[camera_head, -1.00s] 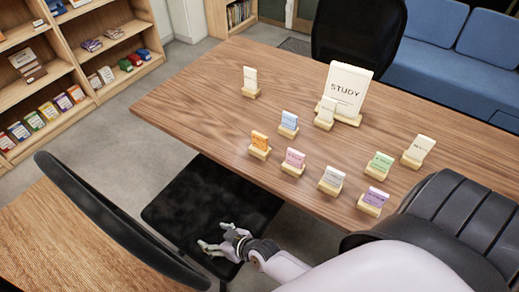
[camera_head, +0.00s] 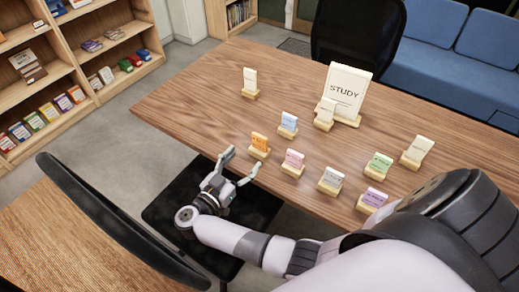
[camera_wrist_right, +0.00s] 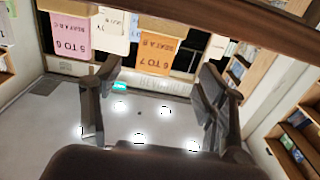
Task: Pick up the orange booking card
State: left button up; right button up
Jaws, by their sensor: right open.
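The orange booking card (camera_head: 259,142) stands in a small wooden holder near the table's front edge in the head view. In the right wrist view the orange card (camera_wrist_right: 156,56) shows upside down, reading "6 TO 7", beyond the gap between the fingers. My right gripper (camera_head: 241,166) is open and empty, just off the table's front edge, short of the orange card and to its left. Its two fingers also show spread apart in the right wrist view (camera_wrist_right: 152,90). My left gripper is not in view.
The pink card (camera_head: 293,160) stands close on the right of the orange one, and the blue card (camera_head: 288,122) behind it. Other cards and a "STUDY" sign (camera_head: 347,88) stand on the wooden table (camera_head: 200,110).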

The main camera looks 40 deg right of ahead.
aim_at(258, 144)
jog(key=p+x, duration=0.1)
jog(key=x, duration=0.6)
jog(key=shift+s+d, duration=0.1)
jog(key=shift+d, duration=0.2)
jog(key=c, duration=1.3)
